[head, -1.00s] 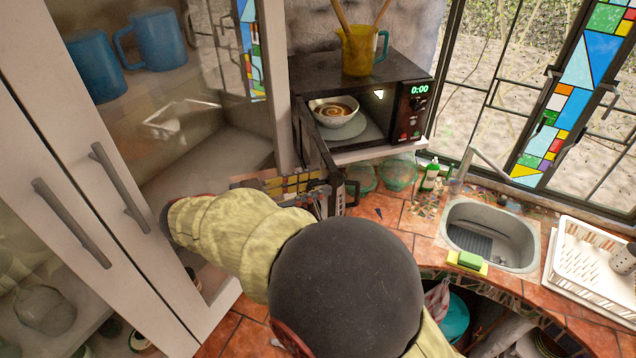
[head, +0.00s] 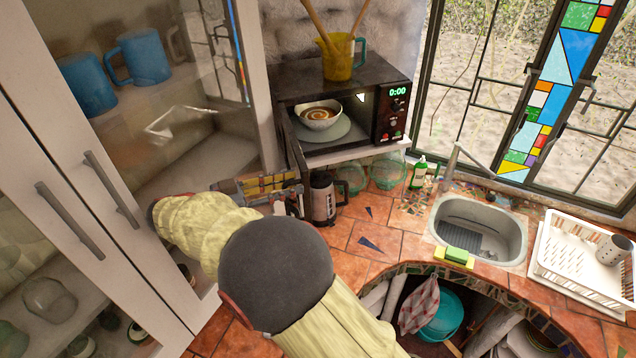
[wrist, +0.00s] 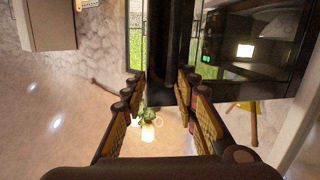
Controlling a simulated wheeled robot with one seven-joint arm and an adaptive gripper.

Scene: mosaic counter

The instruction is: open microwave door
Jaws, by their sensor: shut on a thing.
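The black microwave (head: 345,88) stands on a shelf in the corner, its green display showing 0:00. Its door (head: 292,150) is swung wide open at the left, seen nearly edge-on. The lit cavity is exposed, with a white bowl (head: 320,115) of brown food inside on the turntable. My gripper (head: 285,185) is at the door's outer end, partly hidden by my arm. In the wrist view, my gripper (wrist: 160,88) has its fingers on both sides of a dark upright bar (wrist: 163,40), which looks like the door handle, and is shut on it.
A glass-fronted cabinet (head: 85,200) stands close at the left of my arm. A kettle-like pot (head: 323,197) stands on the tiled counter just right of the door. A yellow jug (head: 337,62) with utensils sits on the microwave. A sink (head: 480,225) lies right.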

